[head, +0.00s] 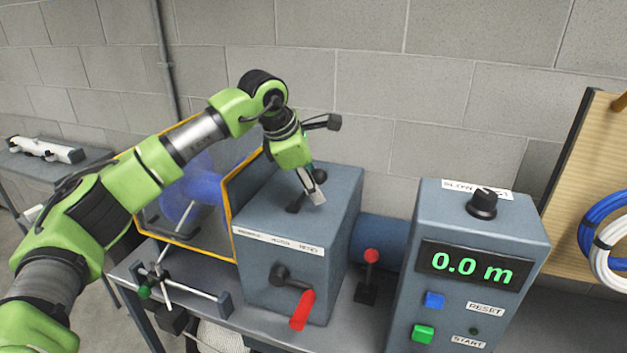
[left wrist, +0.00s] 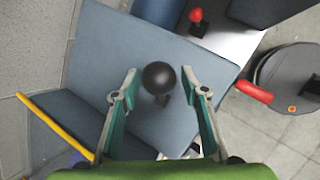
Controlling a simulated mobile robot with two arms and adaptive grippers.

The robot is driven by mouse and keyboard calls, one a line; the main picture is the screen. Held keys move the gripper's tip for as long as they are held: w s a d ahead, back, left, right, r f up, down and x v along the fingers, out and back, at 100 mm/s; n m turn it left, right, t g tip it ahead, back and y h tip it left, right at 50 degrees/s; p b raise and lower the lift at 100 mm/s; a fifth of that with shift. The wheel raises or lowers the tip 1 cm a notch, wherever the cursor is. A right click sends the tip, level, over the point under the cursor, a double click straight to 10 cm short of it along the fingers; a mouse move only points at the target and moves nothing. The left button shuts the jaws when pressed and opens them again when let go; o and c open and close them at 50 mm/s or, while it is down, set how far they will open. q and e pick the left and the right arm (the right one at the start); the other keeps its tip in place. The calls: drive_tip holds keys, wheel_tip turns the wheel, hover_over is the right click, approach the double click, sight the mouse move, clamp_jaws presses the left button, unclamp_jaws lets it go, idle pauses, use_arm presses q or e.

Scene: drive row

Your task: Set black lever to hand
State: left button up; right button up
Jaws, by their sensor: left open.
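The black lever with a ball knob (head: 320,175) stands on top of the grey-blue housing (head: 340,205), partly hidden by my left gripper (head: 313,193). In the left wrist view the black ball knob (left wrist: 158,78) lies between the two fingertips of my left gripper (left wrist: 160,76), with a visible gap on each side. The left gripper is open and points down at the housing top. A white label strip (head: 278,242) runs along the housing's front upper edge; its words are too small to read surely. My right gripper is not in view.
A red-handled crank (head: 302,309) is on the housing front. A red-knobbed lever (head: 371,256) stands to its right. A control box (head: 535,245) reads 0.0 m. A yellow-edged guard (head: 228,205) stands left of the housing. A block wall is behind.

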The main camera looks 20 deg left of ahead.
use_arm(q)
clamp_jaws()
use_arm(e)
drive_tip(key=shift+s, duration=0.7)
